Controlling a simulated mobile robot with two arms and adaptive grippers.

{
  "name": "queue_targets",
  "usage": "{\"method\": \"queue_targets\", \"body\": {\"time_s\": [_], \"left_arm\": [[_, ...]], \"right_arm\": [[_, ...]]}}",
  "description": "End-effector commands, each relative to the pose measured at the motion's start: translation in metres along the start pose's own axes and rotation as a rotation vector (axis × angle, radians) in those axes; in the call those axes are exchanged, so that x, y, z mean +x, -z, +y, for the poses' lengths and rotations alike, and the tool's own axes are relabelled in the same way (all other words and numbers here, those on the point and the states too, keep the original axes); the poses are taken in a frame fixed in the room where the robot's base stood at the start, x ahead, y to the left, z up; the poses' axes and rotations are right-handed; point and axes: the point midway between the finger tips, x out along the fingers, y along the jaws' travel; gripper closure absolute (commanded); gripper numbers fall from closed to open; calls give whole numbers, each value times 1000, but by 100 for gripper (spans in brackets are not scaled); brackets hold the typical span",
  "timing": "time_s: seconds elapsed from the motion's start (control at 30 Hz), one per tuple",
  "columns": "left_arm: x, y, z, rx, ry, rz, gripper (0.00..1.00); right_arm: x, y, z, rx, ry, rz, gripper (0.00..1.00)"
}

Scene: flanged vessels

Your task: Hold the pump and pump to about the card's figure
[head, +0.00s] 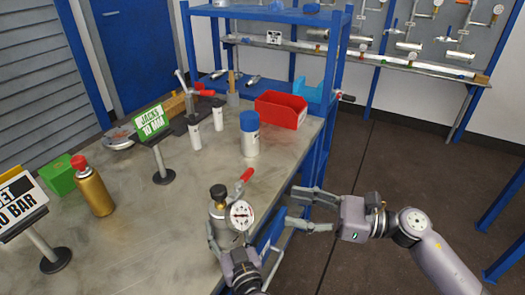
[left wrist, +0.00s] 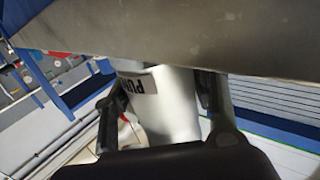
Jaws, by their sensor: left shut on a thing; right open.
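The pump (head: 220,212) stands near the front right edge of the bench, with a black cap, a round white dial gauge (head: 241,215) and a lever with a red grip (head: 246,175). My left gripper (head: 229,241) is shut on the pump's body; in the left wrist view its pale body (left wrist: 172,105) with a partly hidden label sits between the fingers. The gauge reading is too small to tell. My right gripper (head: 302,209) is open and empty, to the right of the pump. A green card (head: 153,122) reads "JACKS" and a BAR figure, its first digit unclear.
Another card (head: 18,205), partly cut off, stands at the left. A gold spray can (head: 93,190), a blue-capped bottle (head: 249,140), white cylinders (head: 195,137) and a red bin (head: 281,109) are on the bench (head: 150,235). A blue shelf frame rises behind.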

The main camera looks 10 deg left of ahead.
Motion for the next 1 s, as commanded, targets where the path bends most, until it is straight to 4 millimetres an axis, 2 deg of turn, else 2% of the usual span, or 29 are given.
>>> {"method": "queue_targets", "body": {"time_s": [0.13, 0.17, 0.2, 0.5, 0.83, 1.0], "left_arm": [[0, 0, 0, 0, 0, 0, 93], [0, 0, 0, 0, 0, 0, 47], [0, 0, 0, 0, 0, 0, 44], [0, 0, 0, 0, 0, 0, 24], [-2, 0, 0, 0, 0, -1, 24], [-20, -1, 0, -1, -2, -4, 24]], "right_arm": [[0, 0, 0, 0, 0, 0, 49], [0, 0, 0, 0, 0, 0, 49], [0, 0, 0, 0, 0, 0, 49], [0, 0, 0, 0, 0, 0, 49], [1, 0, 0, 0, 0, 0, 49], [1, 0, 0, 0, 0, 0, 49]]}}
